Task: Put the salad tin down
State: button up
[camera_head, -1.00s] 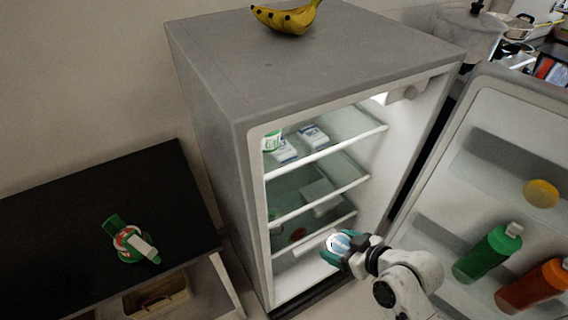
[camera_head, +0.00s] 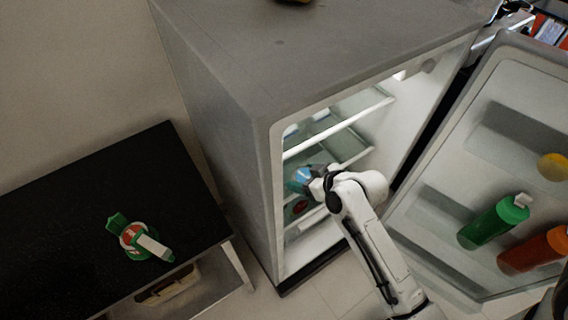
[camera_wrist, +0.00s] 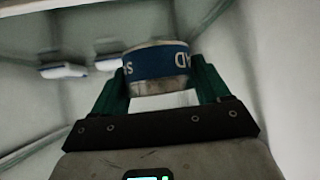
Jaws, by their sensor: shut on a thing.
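The salad tin (camera_wrist: 157,66) has a blue band with white letters and a metal rim. It sits between the green fingers of my gripper (camera_wrist: 165,90) in the wrist view. In the head view my gripper (camera_head: 308,178) is inside the open fridge, near its left inner wall and below a shelf, with the tin (camera_head: 301,176) partly showing at its tip. My gripper is shut on the tin. Whether the tin touches a shelf is hidden.
The fridge (camera_head: 262,120) stands open, its door (camera_head: 430,190) at right holding a green bottle (camera_head: 493,222) and an orange bottle (camera_head: 535,250). A dark red round thing (camera_head: 298,207) is below the tin. White packs (camera_wrist: 63,70) show beyond it. A black table (camera_head: 60,235) stands left.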

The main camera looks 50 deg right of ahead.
jog(key=w+d, duration=0.1)
jog(key=w, duration=0.2)
jog(key=w+f, duration=0.1)
jog(key=w, duration=0.2)
jog(key=w+d+f+p, duration=0.1)
jog(key=w, duration=0.2)
jog(key=shift+d+f, duration=0.2)
jog(key=shift+d, duration=0.15)
notch_tip(320, 180, down, 4)
jog(key=shift+r, duration=0.15)
jog(key=shift+w+d+f, duration=0.1)
jog(key=shift+w+f, duration=0.25)
jog(key=shift+f, duration=0.15)
jog(key=o, duration=1.3)
